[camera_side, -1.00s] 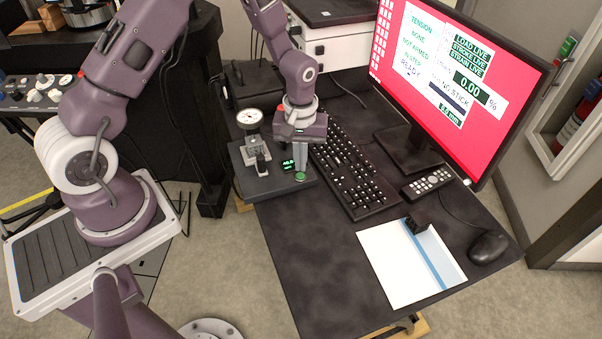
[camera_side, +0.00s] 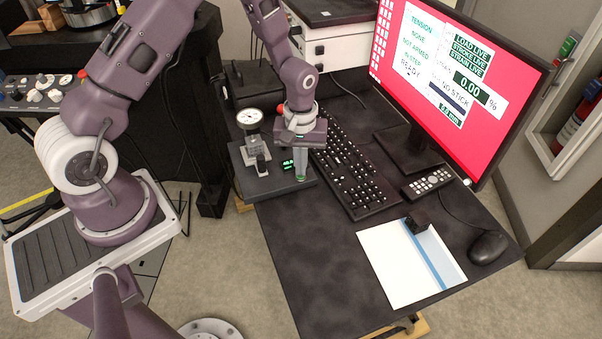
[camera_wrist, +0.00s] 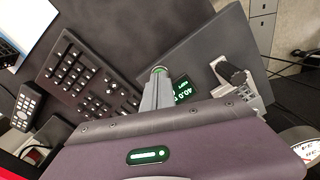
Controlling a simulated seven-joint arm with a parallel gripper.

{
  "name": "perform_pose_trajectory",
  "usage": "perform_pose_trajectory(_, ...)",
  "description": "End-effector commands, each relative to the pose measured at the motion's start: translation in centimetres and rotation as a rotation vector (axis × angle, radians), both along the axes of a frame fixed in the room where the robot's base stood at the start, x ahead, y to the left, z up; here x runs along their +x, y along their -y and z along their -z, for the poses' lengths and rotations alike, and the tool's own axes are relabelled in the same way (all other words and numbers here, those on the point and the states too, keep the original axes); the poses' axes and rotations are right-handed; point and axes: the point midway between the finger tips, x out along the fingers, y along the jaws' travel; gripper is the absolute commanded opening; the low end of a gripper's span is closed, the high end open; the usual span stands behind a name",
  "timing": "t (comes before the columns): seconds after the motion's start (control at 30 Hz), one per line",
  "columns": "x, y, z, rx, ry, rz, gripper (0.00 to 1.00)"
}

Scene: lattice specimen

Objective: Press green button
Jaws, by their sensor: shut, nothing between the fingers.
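The green button (camera_side: 300,179) sits at the front right corner of a dark base plate (camera_side: 262,188), beside a small green-lit display (camera_side: 288,166). My gripper (camera_side: 301,174) is shut and empty, pointing down with its fingertips at the button; they appear to touch it or hang just above it. In the wrist view, my gripper's fingertips (camera_wrist: 158,76) cover much of the green button (camera_wrist: 159,69), and a green edge shows past the tips. The display (camera_wrist: 183,90) is right of the fingers there. How far the button is pressed cannot be told.
A dial gauge (camera_side: 250,117) on a clamp stands on the plate, left of the gripper. A keyboard (camera_side: 354,167) lies close on the right. A red-screened monitor (camera_side: 455,80), remote (camera_side: 427,183), mouse (camera_side: 488,247) and white-blue sheet (camera_side: 405,268) are further right. The front table area is clear.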

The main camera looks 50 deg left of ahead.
Motion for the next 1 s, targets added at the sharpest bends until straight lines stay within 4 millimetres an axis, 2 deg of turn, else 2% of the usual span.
perform_pose_trajectory(0.23, 0.0, 0.0, 0.8, 0.000, -0.001, 0.000, 0.00)
perform_pose_trajectory(0.47, 0.0, 0.0, 0.7, 0.000, 0.000, 0.000, 0.00)
perform_pose_trajectory(0.8, 0.0, 0.0, -3.1, 0.000, 0.001, 0.000, 0.00)
perform_pose_trajectory(1.0, 0.0, 0.0, -3.5, 0.000, 0.000, 0.000, 0.00)
